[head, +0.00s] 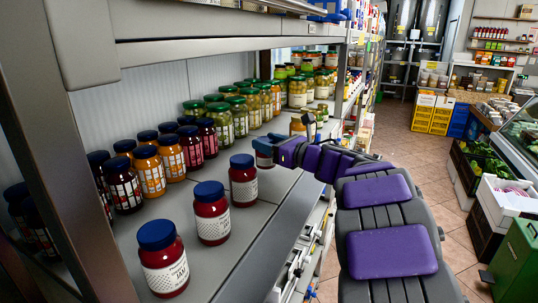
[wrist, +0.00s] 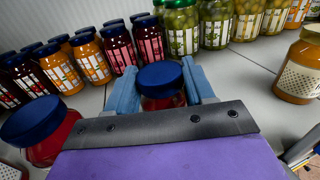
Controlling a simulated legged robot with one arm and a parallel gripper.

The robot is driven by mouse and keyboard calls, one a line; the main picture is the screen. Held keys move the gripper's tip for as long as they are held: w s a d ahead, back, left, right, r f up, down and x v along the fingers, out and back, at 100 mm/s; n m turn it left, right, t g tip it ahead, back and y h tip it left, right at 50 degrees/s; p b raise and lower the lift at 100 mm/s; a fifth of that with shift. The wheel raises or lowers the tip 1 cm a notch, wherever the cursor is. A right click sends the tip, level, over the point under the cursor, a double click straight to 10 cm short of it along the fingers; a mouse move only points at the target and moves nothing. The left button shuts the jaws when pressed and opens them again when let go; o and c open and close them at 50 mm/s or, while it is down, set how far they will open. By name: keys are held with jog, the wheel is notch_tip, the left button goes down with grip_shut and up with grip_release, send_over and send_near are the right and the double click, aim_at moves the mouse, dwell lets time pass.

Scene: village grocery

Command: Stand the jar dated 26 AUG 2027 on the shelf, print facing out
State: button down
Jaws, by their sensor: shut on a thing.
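My gripper (head: 268,144) reaches over the shelf (head: 234,247) from the right. In the wrist view its two blue fingers (wrist: 162,88) are closed around a red jar (wrist: 165,103) with a blue lid. In the head view, part of this jar's white label (head: 264,160) shows under the gripper. The jar appears upright, at or just above the shelf surface; I cannot tell which. Three similar red jars with blue lids stand in a row toward the camera: the near one (head: 165,270), the middle one (head: 212,222) and the far one (head: 243,186). No date is readable.
Orange jars (head: 149,172) and dark red jars stand behind on the left. Green-lidded pickle jars (head: 219,122) stand farther back. A yellow-orange jar (head: 297,126) stands just beyond my gripper and shows at right in the wrist view (wrist: 299,70). An upper shelf (head: 200,48) hangs overhead.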

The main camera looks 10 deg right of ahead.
aim_at(273, 166)
jog(key=shift+w+a+f, duration=0.1)
jog(key=shift+w, duration=0.15)
jog(key=f, duration=0.1)
jog(key=d+f+b, duration=0.1)
jog(key=f, duration=0.1)
jog(key=shift+d+f, duration=0.1)
jog(key=shift+f, duration=0.15)
jog(key=c, duration=0.9)
grip_release()
jog(key=shift+s, duration=0.1)
jog(key=o, duration=0.5)
jog(key=shift+a+r, duration=0.1)
jog(key=shift+a, duration=0.3)
jog(key=shift+o, duration=0.2)
jog(key=shift+d, duration=0.1)
jog(key=shift+s+d, duration=0.3)
jog(key=shift+d, duration=0.2)
jog(key=p+v, duration=0.1)
jog(key=v, duration=1)
jog(key=shift+a, duration=0.1)
